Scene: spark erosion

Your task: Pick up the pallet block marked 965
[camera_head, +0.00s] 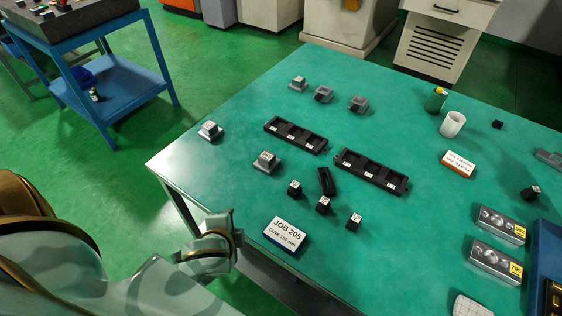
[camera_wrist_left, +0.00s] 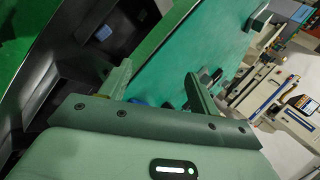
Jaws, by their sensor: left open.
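Several small grey blocks on square bases stand on the green table, including a left one (camera_head: 210,130), a front one (camera_head: 266,161) and a rear one (camera_head: 297,84). Small black blocks with white tags, such as this one (camera_head: 294,188), stand nearer the front. Two silver blocks with yellow tags (camera_head: 497,225) (camera_head: 494,262) lie at the right. The tags are too small to read surely, so I cannot tell which block is marked 965. My left gripper (camera_head: 222,238) is off the table's front-left edge, open and empty; its spread fingers show in the left wrist view (camera_wrist_left: 158,88).
Two black three-slot trays (camera_head: 295,135) (camera_head: 371,171) lie mid-table, with a small black holder (camera_head: 326,181) near them. A JOB 205 sign (camera_head: 285,234) stands at the front. A white cup (camera_head: 452,124) and a green cylinder (camera_head: 435,99) stand at the back right. The left corner is mostly clear.

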